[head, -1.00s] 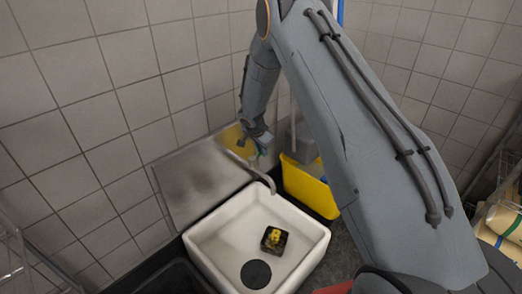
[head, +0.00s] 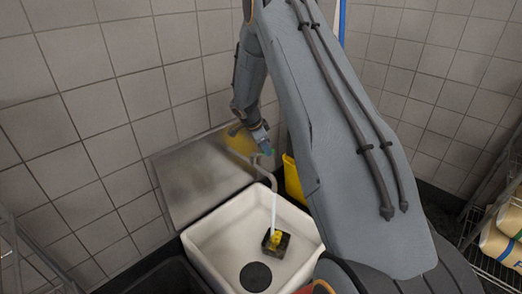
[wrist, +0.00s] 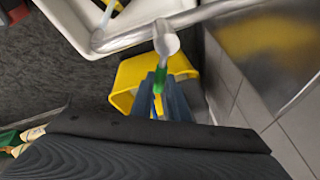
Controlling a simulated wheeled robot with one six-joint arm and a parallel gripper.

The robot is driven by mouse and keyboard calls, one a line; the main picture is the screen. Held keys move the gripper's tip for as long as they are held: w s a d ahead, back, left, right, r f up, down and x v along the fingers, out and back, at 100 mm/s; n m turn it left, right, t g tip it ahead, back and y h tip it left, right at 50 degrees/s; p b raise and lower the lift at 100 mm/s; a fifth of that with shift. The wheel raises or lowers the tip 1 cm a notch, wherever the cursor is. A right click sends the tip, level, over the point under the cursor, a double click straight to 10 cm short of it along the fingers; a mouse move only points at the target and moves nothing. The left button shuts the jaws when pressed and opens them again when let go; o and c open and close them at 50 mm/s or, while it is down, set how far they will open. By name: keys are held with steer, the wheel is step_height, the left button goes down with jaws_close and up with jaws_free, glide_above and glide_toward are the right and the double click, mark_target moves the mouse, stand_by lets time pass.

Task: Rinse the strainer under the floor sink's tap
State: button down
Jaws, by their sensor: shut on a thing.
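The strainer (head: 283,246) appears to be the small dark square piece with a yellow part, lying in the white floor sink (head: 211,243) beside the round dark drain. The curved metal tap (head: 268,177) reaches over the sink, and a white stream of water falls from it onto the strainer. In the wrist view the tap (wrist: 195,17) crosses the top, with a green lever (wrist: 159,80) below its joint. My gripper (wrist: 160,88) is shut on this green lever. In the head view my gripper (head: 263,145) is behind the sink, beside the tap.
A yellow bucket (head: 293,181) stands right of the sink, just beyond my gripper in the wrist view (wrist: 122,98). A metal splash panel (head: 195,180) leans at the tiled wall. A dark bin (head: 165,278) is left of the sink. Wire racks stand at both sides.

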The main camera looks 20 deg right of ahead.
steer(key=c, duration=1.7)
jaws_free()
steer(key=v, duration=0.8)
steer(key=shift+f, duration=0.1)
